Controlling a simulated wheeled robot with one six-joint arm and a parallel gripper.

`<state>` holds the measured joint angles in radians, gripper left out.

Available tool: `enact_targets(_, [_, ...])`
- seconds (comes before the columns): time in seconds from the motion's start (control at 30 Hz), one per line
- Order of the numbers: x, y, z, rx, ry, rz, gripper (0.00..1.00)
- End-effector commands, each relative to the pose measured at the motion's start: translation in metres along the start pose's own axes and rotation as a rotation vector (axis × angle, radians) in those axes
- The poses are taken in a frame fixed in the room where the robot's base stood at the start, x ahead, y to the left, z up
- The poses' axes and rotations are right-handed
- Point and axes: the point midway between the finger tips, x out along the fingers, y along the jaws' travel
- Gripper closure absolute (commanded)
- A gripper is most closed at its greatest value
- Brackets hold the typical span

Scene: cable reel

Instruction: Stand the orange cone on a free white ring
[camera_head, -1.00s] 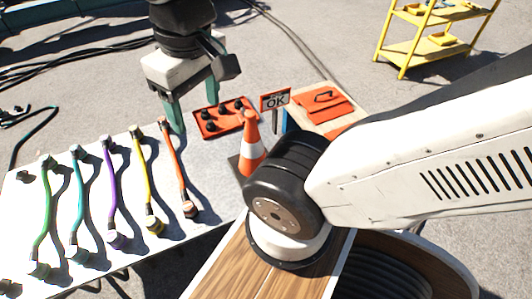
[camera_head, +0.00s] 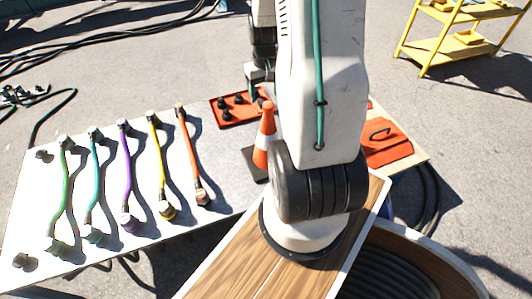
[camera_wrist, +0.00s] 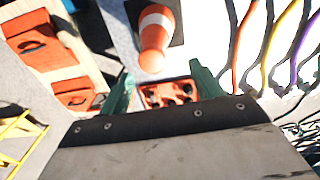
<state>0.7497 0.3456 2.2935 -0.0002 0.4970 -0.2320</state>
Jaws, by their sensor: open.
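The orange cone (camera_head: 265,132) with a white band stands upright on a dark square base, at the right part of the white table. My arm partly covers it in the head view. In the wrist view the cone (camera_wrist: 153,40) shows beyond the fingers, its tip toward the gripper. My gripper (camera_wrist: 161,72) is open, its two green fingers apart with nothing between them and not touching the cone. In the head view the gripper is mostly hidden behind my arm. No white ring can be made out in either view.
Several coloured cables (camera_head: 128,175) lie side by side on the white table (camera_head: 30,205). A red tray (camera_head: 232,119) with black knobs lies behind the cone. An orange panel (camera_head: 387,143) lies on a board at right. A yellow shelf (camera_head: 440,50) stands at back right.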

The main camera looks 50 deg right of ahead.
Motion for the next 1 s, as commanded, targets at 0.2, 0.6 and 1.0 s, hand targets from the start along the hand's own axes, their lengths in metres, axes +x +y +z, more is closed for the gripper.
enact_targets(0.2, [0.028, 0.015, 0.0, 0.024, -0.008, -0.002, 0.35])
enact_targets(0.6, [0.079, 0.012, -0.002, 0.022, -0.009, -0.002, 0.35])
enact_targets(1.0, [0.097, 0.013, -0.002, 0.022, -0.005, -0.001, 0.35])
